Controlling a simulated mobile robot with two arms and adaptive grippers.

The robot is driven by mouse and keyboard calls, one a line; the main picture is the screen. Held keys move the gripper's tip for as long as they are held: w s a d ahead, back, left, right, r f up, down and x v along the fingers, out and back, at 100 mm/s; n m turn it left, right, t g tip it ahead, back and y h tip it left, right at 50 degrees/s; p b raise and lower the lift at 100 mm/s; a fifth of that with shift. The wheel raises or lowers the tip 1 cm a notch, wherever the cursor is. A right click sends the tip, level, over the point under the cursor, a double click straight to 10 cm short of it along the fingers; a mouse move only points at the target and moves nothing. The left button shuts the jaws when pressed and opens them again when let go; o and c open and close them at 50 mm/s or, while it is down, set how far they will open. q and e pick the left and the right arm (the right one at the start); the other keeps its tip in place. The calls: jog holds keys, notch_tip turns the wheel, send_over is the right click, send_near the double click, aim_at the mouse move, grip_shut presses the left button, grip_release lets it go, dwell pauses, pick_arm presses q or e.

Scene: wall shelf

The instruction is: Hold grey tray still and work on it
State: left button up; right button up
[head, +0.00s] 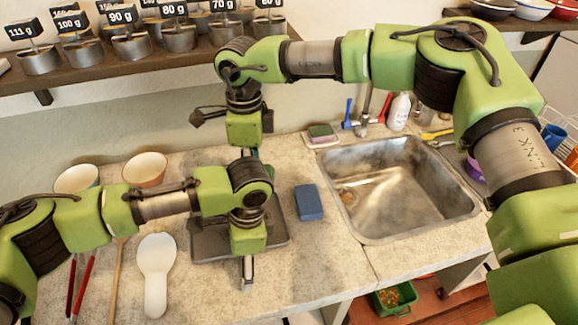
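The grey tray (209,244) lies on the counter left of the sink. My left arm covers much of its middle and back. My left gripper (247,280) points down at the tray's front edge. Its fingers look close together, but I cannot tell whether they hold the rim. My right arm reaches across from the right, and its gripper (247,152) points down behind the tray.
A blue sponge (308,202) lies right of the tray, before the sink (408,190). A white spoon rest (156,272), a wooden utensil (117,280) and red-handled tools (82,285) lie left. Bowls (145,169) stand behind. A shelf (140,62) with labelled metal cups hangs above.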

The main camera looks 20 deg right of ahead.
jog(key=s+a+f+m, duration=0.2)
jog(key=a+m, duration=0.2)
jog(key=a, duration=0.4)
jog(key=s+a+f+m, duration=0.1)
jog(key=a+m, duration=0.2)
jog(key=a, duration=0.4)
jog(key=shift+n, duration=0.5)
jog(key=shift+w+d+f, duration=0.2)
jog(key=shift+d+f, duration=0.25)
jog(key=shift+f, duration=1.4)
jog(key=shift+w+d+f, duration=0.25)
jog(key=shift+d+f, duration=0.15)
jog(key=shift+f, duration=1.5)
jog(key=shift+w+d+f, duration=0.2)
jog(key=shift+d+f, duration=0.25)
jog(key=shift+f, duration=1.4)
jog(key=shift+f, duration=0.1)
jog(key=shift+s+d, duration=0.1)
jog(key=shift+d, duration=1.7)
